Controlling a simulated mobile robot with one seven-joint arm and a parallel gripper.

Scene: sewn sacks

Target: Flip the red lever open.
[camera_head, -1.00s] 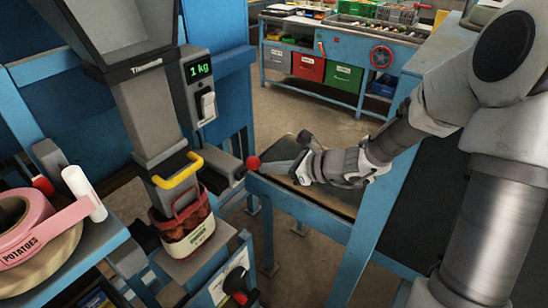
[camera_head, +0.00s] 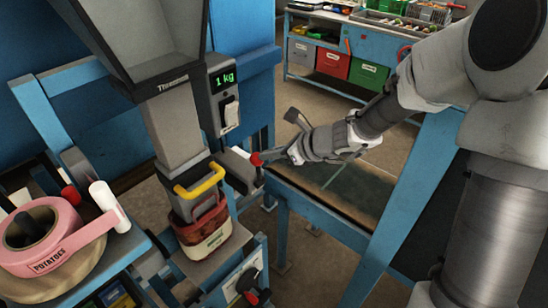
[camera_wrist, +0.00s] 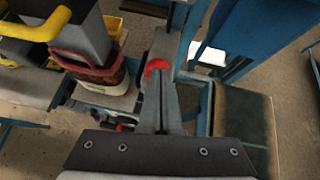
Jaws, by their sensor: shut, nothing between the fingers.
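The red lever knob (camera_head: 256,159) sticks out from the grey block on the right side of the weighing machine. It also shows in the wrist view (camera_wrist: 157,67), right at the tips of my shut fingers. My gripper (camera_head: 268,156) reaches in from the right, with its fingertips at or touching the knob; I cannot tell whether they press on it. Nothing is between the fingers. The fingers partly hide the lever's arm in the wrist view.
A yellow handle (camera_head: 199,180) and a red sack (camera_head: 201,226) are left of the lever. A second red knob (camera_head: 250,295) sits lower down. The blue-framed conveyor (camera_head: 312,203) lies below my wrist. A pink tape roll (camera_head: 40,255) is at the left.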

